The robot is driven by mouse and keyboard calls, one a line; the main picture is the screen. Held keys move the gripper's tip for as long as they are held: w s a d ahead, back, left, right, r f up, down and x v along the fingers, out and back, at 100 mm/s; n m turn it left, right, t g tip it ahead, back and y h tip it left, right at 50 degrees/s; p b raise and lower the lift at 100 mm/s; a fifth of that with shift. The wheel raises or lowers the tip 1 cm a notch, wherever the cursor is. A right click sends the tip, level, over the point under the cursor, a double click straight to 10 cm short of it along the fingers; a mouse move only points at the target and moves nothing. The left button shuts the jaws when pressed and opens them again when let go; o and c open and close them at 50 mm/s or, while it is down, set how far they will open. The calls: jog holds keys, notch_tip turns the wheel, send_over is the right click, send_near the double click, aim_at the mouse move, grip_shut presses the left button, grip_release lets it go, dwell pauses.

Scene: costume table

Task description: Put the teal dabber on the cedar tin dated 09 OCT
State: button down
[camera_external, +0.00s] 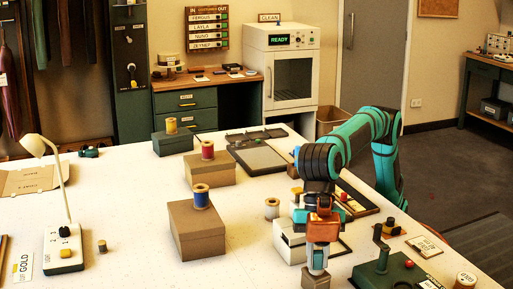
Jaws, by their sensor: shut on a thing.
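My gripper (317,270) points straight down at the front, right of the table's middle. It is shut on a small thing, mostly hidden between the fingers. Teal shows around the fingers, but I cannot tell whether it is the teal dabber or my own gripper. A small brown block (315,282) shows right at the fingertips, cut by the lower picture edge; whether it is held or stands below is unclear. A round tin with a pale lettered lid (466,280) stands at the front right. Its lettering is too small to read, and I cannot make out a 09 OCT date.
Brown boxes bearing a blue spool (201,196) and a red spool (208,149) stand left of my arm. A green device with a crank (388,272) stands to the right. The table's centre left (125,215) is clear.

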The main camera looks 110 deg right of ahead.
jog(key=c, duration=1.1)
grip_release()
jog(key=shift+f, duration=0.15)
jog(key=v, duration=1.2)
jog(key=shift+w, duration=0.1)
